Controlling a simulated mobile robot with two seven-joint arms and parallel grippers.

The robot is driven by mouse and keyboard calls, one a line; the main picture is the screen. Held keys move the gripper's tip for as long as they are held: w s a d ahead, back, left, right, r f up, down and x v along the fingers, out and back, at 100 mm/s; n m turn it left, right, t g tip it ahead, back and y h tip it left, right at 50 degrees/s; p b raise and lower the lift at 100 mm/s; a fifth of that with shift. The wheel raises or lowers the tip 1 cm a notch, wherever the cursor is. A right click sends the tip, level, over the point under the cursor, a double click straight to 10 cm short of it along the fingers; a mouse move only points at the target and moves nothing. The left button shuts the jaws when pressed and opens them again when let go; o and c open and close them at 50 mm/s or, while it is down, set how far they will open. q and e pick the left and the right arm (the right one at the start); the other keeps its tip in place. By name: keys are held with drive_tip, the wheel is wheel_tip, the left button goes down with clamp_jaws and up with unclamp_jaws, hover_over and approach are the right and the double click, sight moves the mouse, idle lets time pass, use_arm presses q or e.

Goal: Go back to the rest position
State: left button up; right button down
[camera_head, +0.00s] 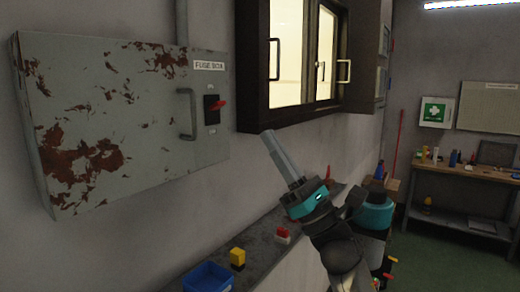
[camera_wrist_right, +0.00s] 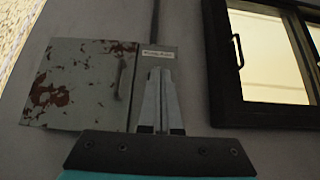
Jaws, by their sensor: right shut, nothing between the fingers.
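In the right wrist view the shut fingers (camera_wrist_right: 157,80) point up toward the wall and overlap the right edge of the fuse box in the picture. The grey, rusty fuse box (camera_head: 120,120) hangs on the wall at the left with its door shut. It also shows in the right wrist view (camera_wrist_right: 80,90). My left gripper is in neither view.
A narrow ledge (camera_head: 262,240) below carries a blue bin (camera_head: 208,277), a yellow block (camera_head: 237,256) and a red-and-white block (camera_head: 282,236). A workbench (camera_head: 465,178) stands far right; open floor lies before it.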

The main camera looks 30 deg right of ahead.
wheel_tip(320, 180, down, 29)
drive_tip(key=m+g+h, duration=1.1)
drive_tip(key=m+h, duration=0.5)
drive_tip(key=m, duration=1.5)
drive_tip(key=s+a+f+m+g+y, duration=0.2)
drive_tip(key=s+a+f+m+g, duration=0.2)
drive_tip(key=s+a+f+g, duration=0.5)
drive_tip(key=s+a+f+m+g+y, duration=0.3)
drive_tip(key=s+f, duration=0.4)
drive_tip(key=s, duration=0.6)
wheel_tip(320, 180, down, 29)
drive_tip(key=s+b, duration=0.2)
drive_tip(key=b, duration=0.4)
use_arm(q)
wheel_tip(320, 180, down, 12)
drive_tip(key=b, duration=0.5)
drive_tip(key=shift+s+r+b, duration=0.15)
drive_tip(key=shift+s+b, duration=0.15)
use_arm(e)
drive_tip(key=s+d+f+g, duration=0.1)
drive_tip(key=s+d+f, duration=0.1)
drive_tip(key=s+f, duration=1.3)
wheel_tip(320, 180, down, 4)
drive_tip(key=shift+s+d+g, duration=0.15)
drive_tip(key=shift+d+g, duration=0.25)
